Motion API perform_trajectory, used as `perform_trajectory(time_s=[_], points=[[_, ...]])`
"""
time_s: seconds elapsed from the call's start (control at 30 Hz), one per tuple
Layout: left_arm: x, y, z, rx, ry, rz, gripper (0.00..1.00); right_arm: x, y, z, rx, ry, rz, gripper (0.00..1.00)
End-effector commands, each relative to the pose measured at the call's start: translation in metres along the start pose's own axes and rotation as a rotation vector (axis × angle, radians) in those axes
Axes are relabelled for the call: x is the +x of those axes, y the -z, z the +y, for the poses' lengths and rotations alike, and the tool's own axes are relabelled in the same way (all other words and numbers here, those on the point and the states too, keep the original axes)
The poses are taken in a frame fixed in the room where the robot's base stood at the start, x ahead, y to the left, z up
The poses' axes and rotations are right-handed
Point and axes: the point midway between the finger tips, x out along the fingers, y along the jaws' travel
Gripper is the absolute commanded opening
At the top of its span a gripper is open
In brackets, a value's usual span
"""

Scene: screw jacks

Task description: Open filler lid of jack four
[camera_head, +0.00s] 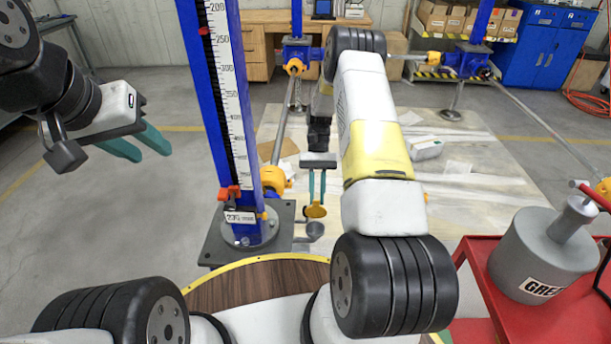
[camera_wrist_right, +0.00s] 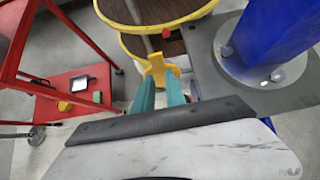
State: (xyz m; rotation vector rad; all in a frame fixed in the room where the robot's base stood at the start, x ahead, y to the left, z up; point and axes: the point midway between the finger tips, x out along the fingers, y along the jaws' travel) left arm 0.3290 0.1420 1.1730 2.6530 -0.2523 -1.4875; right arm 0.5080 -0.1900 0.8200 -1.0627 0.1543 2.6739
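A blue jack column (camera_head: 232,110) with a white scale stands on a grey base plate (camera_head: 215,240); its number is not readable. My right gripper (camera_head: 317,203) reaches down beside it, with teal fingers close together. A small yellow piece (camera_head: 316,212), which looks like the filler lid, is at its fingertips. In the right wrist view the yellow piece (camera_wrist_right: 158,66) fills the narrow gap between the fingertips, which appear closed on it. A small grey cup (camera_head: 315,230) lies just below it by the base. My left gripper (camera_head: 148,148) is empty, fingers apart, at the far left.
A round wooden top with yellow rim (camera_head: 270,258) lies in front of the jack. A red cart (camera_head: 480,270) with a grey grease can (camera_head: 530,260) stands at the right. Other jacks (camera_head: 297,52) stand behind. The floor on the left is clear.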

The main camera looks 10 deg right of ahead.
Motion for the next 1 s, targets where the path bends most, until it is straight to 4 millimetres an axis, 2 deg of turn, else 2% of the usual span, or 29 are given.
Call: perform_trajectory(time_s=[0.03,0.1,0.47,0.57,0.8,1.0], points=[[0.0,0.0,0.0,0.0,0.0,0.001,0.36,0.0,-0.001,-0.001,-0.001,0.0,-0.001,0.28],[0.0,0.0,0.0,0.0,0.0,0.001,0.36,0.0,-0.001,-0.001,-0.002,0.001,-0.002,0.4],[0.0,0.0,0.0,0.0,0.0,0.001,0.36,-0.003,-0.002,-0.002,-0.003,0.001,-0.005,0.4],[0.0,0.0,0.0,0.0,0.0,0.0,0.36,-0.015,-0.001,-0.002,-0.003,0.002,-0.003,0.4],[0.0,0.0,0.0,0.0,0.0,0.0,0.36,-0.056,-0.001,-0.002,-0.002,0.002,-0.002,0.4],[0.0,0.0,0.0,0.0,0.0,0.0,0.36,-0.076,-0.001,-0.001,-0.002,0.001,-0.004,0.4]])
